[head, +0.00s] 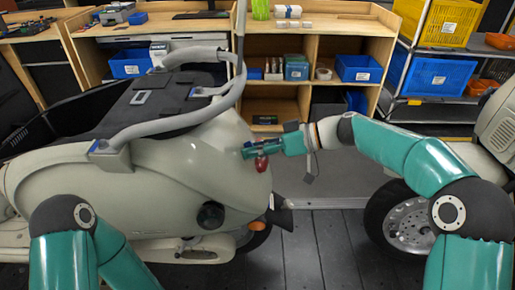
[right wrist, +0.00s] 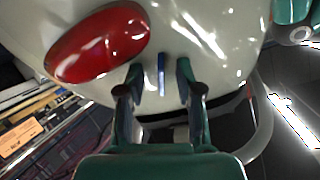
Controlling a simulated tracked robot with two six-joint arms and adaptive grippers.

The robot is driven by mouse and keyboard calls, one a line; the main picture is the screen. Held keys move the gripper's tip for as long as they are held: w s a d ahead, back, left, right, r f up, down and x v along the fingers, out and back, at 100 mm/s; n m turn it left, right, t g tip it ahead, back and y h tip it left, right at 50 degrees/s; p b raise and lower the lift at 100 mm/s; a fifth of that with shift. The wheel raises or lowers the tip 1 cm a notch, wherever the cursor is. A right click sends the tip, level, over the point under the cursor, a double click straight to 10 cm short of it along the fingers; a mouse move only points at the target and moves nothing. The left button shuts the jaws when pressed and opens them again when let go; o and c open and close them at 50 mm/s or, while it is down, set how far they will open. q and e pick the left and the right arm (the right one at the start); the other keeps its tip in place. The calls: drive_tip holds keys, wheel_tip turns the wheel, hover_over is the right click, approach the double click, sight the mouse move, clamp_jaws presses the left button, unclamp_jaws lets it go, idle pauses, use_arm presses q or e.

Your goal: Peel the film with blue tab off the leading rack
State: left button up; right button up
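A cream scooter (head: 165,185) fills the left of the head view, with a grey tubular rack (head: 175,122) on its top. Small blue pieces sit on the rack's ends, one at the near left end (head: 97,147) and one farther back (head: 203,91). My right gripper (head: 248,150) is at the scooter's tail, just above the red tail light (head: 261,163). In the right wrist view a narrow blue tab (right wrist: 161,75) stands between my right gripper's open fingers (right wrist: 157,78), with gaps on both sides. No clear film shows. My left gripper is out of view.
Another scooter (head: 497,125) stands at the right, its wheel (head: 408,225) near my right arm. Wooden shelves (head: 290,45) with blue bins (head: 360,68) stand behind. Dark floor (head: 315,245) between the scooters is clear.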

drive_tip(key=shift+c, duration=0.3)
clamp_jaws()
drive_tip(key=shift+d+r, duration=0.1)
drive_tip(key=s+d+r+b, duration=0.1)
drive_tip(key=s+d+r, duration=0.3)
drive_tip(key=r, duration=0.1)
drive_tip(key=shift+d+b, duration=0.35)
drive_tip(key=s+d+r, duration=0.4)
drive_tip(key=r, duration=0.1)
drive_tip(key=shift+d, duration=0.4)
idle(0.4)
